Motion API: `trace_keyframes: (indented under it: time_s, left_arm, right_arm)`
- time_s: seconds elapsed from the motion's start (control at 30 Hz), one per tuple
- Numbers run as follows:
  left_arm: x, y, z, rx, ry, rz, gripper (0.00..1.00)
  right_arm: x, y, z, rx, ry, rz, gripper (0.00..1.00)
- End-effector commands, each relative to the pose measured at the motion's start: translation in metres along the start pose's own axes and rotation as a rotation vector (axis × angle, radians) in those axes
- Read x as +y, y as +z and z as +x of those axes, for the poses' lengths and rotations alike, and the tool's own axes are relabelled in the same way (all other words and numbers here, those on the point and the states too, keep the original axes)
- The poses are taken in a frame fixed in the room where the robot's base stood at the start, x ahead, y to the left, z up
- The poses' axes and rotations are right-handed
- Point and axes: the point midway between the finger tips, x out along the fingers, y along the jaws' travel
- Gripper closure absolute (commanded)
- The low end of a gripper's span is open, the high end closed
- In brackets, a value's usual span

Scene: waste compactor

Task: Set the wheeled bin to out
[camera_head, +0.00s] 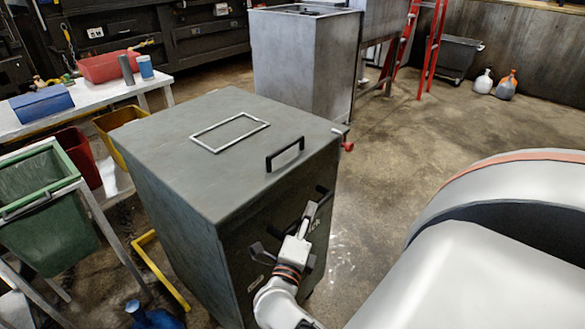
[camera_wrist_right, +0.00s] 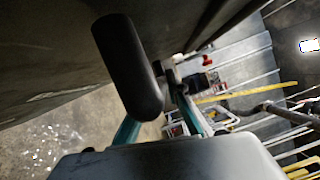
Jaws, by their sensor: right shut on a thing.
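The bin is a large dark grey-green box (camera_head: 160,160) in the middle of the head view, with a flat lid. The lid carries a pale rectangular frame and a black handle (camera_head: 285,154). My right gripper (camera_head: 305,222) is at the box's front face, shut on a black bar handle there. In the right wrist view the rounded black handle (camera_wrist_right: 128,65) lies between the gripper's fingers (camera_wrist_right: 158,115). My arm hides part of the front face. The wheels under the box cannot be made out. My left gripper is not in view.
A grey metal box (camera_head: 300,60) stands behind the bin. A green bin (camera_head: 45,250) and a yellow floor frame (camera_head: 160,270) are at the left. A white table (camera_head: 100,97) stands back left. A red ladder (camera_head: 432,50) is behind; open concrete floor (camera_head: 410,130) lies right.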

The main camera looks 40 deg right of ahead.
Motion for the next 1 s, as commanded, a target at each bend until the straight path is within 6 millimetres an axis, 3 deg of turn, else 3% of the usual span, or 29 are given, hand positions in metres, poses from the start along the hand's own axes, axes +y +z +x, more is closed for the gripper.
trace_keyframes:
  time_s: [0.03,0.2,0.4,0.93,0.97,1.0]
  left_arm:
    - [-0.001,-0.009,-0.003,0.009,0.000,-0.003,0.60]
    - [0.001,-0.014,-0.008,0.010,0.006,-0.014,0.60]
    - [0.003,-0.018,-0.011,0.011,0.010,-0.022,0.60]
    - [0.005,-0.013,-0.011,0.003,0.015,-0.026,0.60]
    - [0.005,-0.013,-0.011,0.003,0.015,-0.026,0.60]
    - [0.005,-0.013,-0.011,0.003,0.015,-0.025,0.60]
  right_arm:
    - [-0.007,-0.012,-0.005,0.001,0.000,0.001,1.00]
    - [-0.012,-0.043,-0.018,0.001,0.000,-0.001,1.00]
    - [-0.015,-0.065,-0.027,0.001,-0.001,-0.001,1.00]
    - [-0.015,-0.073,-0.030,0.000,0.000,-0.001,1.00]
    - [-0.015,-0.073,-0.030,0.000,0.000,-0.001,0.77]
    - [-0.015,-0.073,-0.030,0.000,0.000,-0.001,0.68]
